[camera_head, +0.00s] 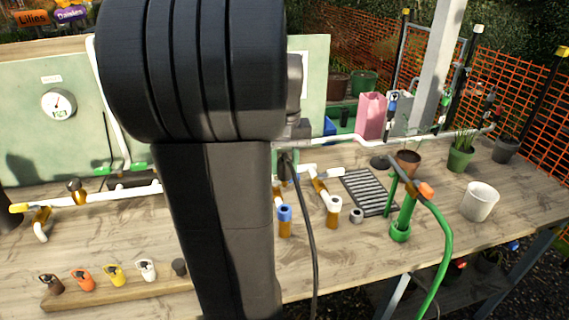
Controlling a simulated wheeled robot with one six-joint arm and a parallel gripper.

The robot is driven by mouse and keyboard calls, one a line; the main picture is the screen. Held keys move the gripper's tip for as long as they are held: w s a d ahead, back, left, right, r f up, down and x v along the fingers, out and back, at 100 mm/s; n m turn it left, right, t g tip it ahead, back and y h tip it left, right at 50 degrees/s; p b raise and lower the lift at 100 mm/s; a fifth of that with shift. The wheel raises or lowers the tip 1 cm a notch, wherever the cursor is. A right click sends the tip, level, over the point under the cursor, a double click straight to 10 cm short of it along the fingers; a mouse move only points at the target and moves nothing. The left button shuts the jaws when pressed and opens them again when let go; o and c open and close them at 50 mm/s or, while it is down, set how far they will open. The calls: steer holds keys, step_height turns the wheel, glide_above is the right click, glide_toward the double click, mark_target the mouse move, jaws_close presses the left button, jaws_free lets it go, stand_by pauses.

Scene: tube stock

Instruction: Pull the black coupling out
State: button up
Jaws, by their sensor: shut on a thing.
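My arm fills the middle of the view and hides much of the bench behind it. My gripper (290,134) shows only in part, as a grey end at the right edge of the arm; its fingertips are hard to make out. It is shut on a dark piece just below it, which appears to be the black coupling (284,164). A thin black hose (304,215) hangs from there down to the bench's front edge. White pipework (345,139) runs close behind. Whether the coupling still sits in a socket is hidden.
A wooden block (120,292) at front left carries brown, orange, yellow, white and dark fittings. Blue-topped (285,221) and white-topped (333,212) stubs stand right of the arm. A green hose (440,245) with an orange fitting, a grate (368,192) and a white pot (480,201) lie farther right.

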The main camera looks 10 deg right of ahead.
mark_target(285, 152)
steer(key=shift+r+p, duration=2.1)
steer(key=shift+r, duration=0.3)
